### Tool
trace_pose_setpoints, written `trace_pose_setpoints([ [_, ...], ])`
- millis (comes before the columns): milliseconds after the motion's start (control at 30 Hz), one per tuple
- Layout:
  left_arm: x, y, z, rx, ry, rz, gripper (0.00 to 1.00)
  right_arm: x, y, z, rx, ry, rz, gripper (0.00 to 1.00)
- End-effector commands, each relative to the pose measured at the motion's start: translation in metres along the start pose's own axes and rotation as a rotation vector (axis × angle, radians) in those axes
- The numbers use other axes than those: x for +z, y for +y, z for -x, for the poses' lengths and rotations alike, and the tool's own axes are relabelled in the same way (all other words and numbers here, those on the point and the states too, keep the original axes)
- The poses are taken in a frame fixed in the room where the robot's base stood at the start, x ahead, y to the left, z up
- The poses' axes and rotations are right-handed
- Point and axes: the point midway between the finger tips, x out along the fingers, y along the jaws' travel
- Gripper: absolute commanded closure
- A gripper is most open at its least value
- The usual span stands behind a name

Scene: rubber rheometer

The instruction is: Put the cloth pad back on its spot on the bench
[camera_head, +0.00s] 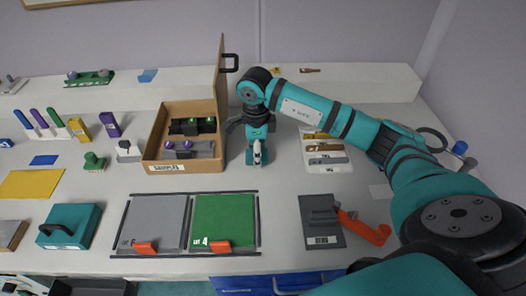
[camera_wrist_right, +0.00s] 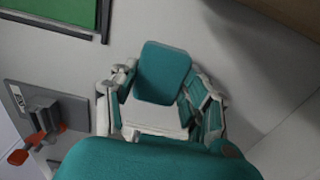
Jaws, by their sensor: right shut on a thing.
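My right gripper (camera_head: 257,157) points down at the bench, just right of the open cardboard box. It is shut on a small teal pad with rounded corners, which I take as the cloth pad (camera_head: 250,159). In the right wrist view the pad (camera_wrist_right: 163,70) shows between the fingers of my right gripper (camera_wrist_right: 160,108). I cannot tell whether the pad touches the bench (camera_head: 285,205). A faint pale rectangle (camera_head: 380,192) marks the bench at the right; I cannot tell whether it is the pad's spot. My left gripper is not in view.
The cardboard box (camera_head: 185,165) stands left of the gripper, its lid upright. A white tray of samples (camera_head: 327,168) is close on the right. Grey (camera_head: 156,220) and green (camera_head: 225,218) mats and a grey device with an orange lever (camera_head: 322,225) lie in front. Bench between them is clear.

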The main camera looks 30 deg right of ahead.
Motion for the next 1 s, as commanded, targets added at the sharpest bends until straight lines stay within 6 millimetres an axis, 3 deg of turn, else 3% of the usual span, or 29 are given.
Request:
trace_pose_setpoints([
  [200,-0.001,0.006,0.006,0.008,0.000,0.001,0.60,-0.015,-0.018,-0.002,0.001,-0.001,0.001,0.84],
  [533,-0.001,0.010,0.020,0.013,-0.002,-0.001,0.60,-0.015,-0.018,-0.036,0.003,0.000,0.001,0.84],
  [867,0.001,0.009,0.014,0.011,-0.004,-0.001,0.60,-0.015,-0.018,-0.042,0.000,-0.001,0.001,0.84],
  [900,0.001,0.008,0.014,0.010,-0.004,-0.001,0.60,-0.015,-0.018,-0.042,0.000,-0.001,0.001,0.52],
  [1000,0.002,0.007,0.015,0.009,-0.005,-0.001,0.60,-0.015,-0.018,-0.041,0.000,-0.001,0.001,0.39],
])
